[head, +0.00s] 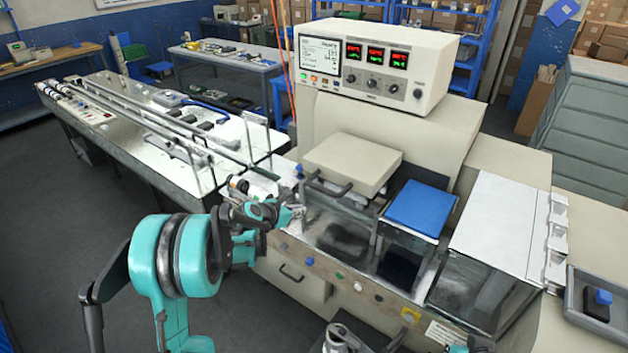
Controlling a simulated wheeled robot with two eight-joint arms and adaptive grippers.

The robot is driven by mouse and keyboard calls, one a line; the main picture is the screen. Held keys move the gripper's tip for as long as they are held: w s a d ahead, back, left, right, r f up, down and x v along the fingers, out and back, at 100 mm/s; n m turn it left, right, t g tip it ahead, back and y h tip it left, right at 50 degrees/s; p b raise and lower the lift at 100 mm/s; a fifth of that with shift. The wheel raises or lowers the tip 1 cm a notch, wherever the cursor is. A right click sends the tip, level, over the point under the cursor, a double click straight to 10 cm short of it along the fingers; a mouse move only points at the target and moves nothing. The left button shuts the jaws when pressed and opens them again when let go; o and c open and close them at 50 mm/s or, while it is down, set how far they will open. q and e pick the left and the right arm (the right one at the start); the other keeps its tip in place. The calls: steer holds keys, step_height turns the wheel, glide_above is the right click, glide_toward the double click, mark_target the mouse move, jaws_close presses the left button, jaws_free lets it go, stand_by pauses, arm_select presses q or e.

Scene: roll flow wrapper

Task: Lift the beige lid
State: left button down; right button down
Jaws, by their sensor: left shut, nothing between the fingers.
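The beige lid (352,163) is a flat square cover on top of the wrapper, left of the blue square cover (416,207). A dark bar handle (328,184) runs along its front left edge. The lid appears down and level. My left gripper (298,212) is shut and empty, just below and left of the handle, in front of the machine; I cannot tell whether it touches anything. Part of my right arm (345,340) shows at the bottom edge, and its fingers cannot be made out.
The control box (375,68) with red and green displays stands behind the lid. A long infeed conveyor (180,130) extends to the left. A clear-sided housing with a white top (500,215) stands at the right. Open floor lies at the lower left.

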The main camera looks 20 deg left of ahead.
arm_select(q)
steer(key=shift+w+a+f+n, duration=0.1)
steer(key=shift+w+a+n, duration=0.45)
steer(key=shift+w+n, duration=0.25)
steer(key=x, duration=1)
steer(key=r, duration=0.2)
steer(key=r+p, duration=0.1)
steer(key=r, duration=0.1)
steer(key=shift+w+d, duration=0.15)
steer(key=shift+w, duration=0.2)
